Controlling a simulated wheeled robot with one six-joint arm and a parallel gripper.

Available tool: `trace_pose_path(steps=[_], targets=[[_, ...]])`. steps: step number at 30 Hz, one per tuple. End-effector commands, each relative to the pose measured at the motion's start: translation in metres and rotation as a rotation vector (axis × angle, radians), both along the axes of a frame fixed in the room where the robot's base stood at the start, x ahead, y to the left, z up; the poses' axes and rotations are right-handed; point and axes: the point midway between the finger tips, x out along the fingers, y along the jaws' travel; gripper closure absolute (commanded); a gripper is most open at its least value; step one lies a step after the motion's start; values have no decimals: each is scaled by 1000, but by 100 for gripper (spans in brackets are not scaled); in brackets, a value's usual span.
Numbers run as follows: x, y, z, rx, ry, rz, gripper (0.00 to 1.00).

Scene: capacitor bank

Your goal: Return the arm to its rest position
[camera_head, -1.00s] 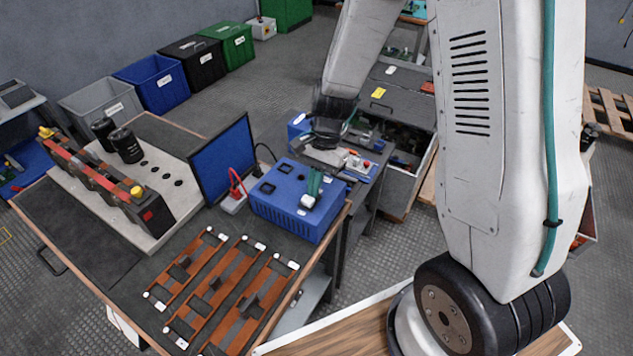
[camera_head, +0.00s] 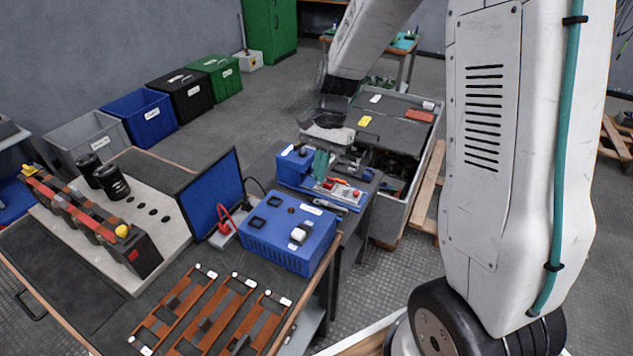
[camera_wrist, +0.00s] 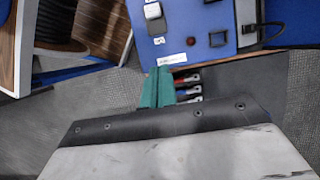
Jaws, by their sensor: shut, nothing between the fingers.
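My arm (camera_head: 372,38) reaches down from the top of the head view, beside my large pale link. My gripper (camera_head: 320,163) has teal fingers, and they are shut and empty. In the head view they appear just beyond the blue tester box (camera_head: 287,235), in front of the tool cart. In the wrist view my gripper (camera_wrist: 157,88) points toward the blue box (camera_wrist: 185,35), with the fingertips just short of its labelled edge. Part of the gripper body is dark and blurred in the head view.
The workbench (camera_head: 150,163) holds a monitor (camera_head: 212,195), a capacitor rack (camera_head: 85,215) and copper-coloured bar frames (camera_head: 205,318). A tool cart (camera_head: 395,135) stands behind it. Several bins, including a blue one (camera_head: 140,118), line the wall. The floor between bins and bench is open.

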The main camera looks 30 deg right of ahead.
Motion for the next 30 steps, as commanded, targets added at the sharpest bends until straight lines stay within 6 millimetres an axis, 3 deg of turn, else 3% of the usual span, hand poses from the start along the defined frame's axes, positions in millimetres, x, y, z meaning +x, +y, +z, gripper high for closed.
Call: trace_pose_path(steps=[19,22,30], targets=[[-2,1,1,10,-6,52,100],[-26,-1,0,25,17,174,100],[-87,-1,53,11,-58,462,100]])
